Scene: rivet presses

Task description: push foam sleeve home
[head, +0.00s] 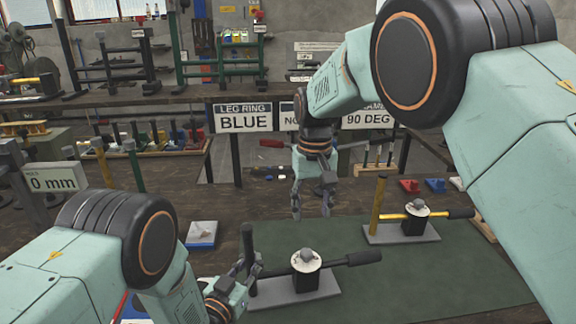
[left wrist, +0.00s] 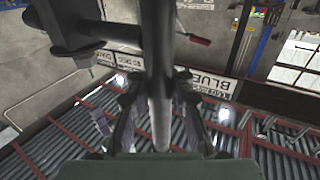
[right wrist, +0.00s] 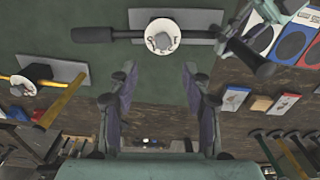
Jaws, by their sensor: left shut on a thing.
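The near rivet press has a grey base (head: 290,294), a black block with a white dial (head: 306,260) and a lever with a thick black foam sleeve (head: 364,257) at its right end. The sleeve also shows at the left in the right wrist view (right wrist: 92,34). I cannot tell if it is fully seated. My left gripper (head: 248,268) is shut around the press's dark upright post (head: 248,244), which runs between its fingers in the left wrist view (left wrist: 160,110). My right gripper (head: 312,214) is open and empty, pointing down above the mat, behind the near press.
A second press with a yellow post (head: 378,203) and black sleeve stands on the green mat (head: 420,272) at the back right. A blue-edged white box (head: 201,235) sits left of the mat. Signs and a tool rack (head: 160,147) stand behind. The mat's front right is clear.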

